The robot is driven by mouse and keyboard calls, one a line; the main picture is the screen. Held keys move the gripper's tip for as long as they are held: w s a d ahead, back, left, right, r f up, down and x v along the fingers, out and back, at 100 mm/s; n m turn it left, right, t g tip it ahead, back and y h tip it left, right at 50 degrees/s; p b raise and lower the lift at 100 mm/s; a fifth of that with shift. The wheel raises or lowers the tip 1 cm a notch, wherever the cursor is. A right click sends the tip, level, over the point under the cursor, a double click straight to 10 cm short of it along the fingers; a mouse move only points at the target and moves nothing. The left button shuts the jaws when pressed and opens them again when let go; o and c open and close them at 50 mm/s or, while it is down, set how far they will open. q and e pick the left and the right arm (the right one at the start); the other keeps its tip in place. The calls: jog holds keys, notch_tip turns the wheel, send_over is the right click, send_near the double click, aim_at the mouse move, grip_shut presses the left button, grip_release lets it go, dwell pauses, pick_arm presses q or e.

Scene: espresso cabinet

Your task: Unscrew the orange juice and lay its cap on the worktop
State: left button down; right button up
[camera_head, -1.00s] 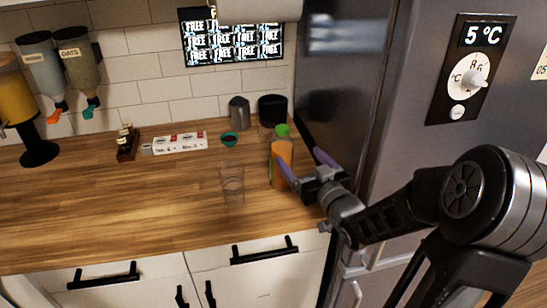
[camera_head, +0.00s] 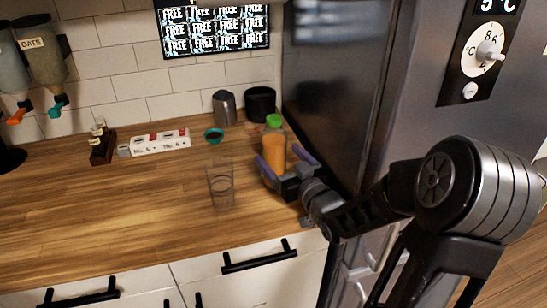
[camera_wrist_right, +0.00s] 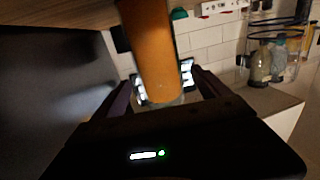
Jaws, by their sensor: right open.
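The orange juice bottle (camera_head: 273,148) stands upright on the worktop (camera_head: 150,200) near the fridge, its green cap (camera_head: 273,121) on top. My right gripper (camera_head: 287,165) is open, with its purple fingers low on either side of the bottle. In the right wrist view the orange juice (camera_wrist_right: 153,55) shows between the two fingers, with gaps beside it. The cap is out of that view. My left gripper is not in view.
A clear glass (camera_head: 220,184) stands left of the bottle. Behind are a small teal bowl (camera_head: 214,136), a grey canister (camera_head: 224,108) and a black canister (camera_head: 260,104). A white power strip (camera_head: 160,142) lies further left. The front left worktop is clear. The fridge (camera_head: 335,90) stands close on the right.

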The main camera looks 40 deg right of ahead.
jog(key=shift+w+d, duration=0.15)
jog(key=shift+w, duration=0.7)
jog(key=shift+w+r+p, duration=0.1)
jog(key=shift+w+p, duration=0.25)
jog(key=shift+w, duration=0.1)
jog(key=w, duration=0.1)
jog(key=w+p, duration=0.1)
jog(key=w, duration=0.2)
jog(key=shift+w+d, duration=0.1)
jog(key=shift+d, duration=0.25)
jog(key=shift+c, duration=0.6)
grip_shut()
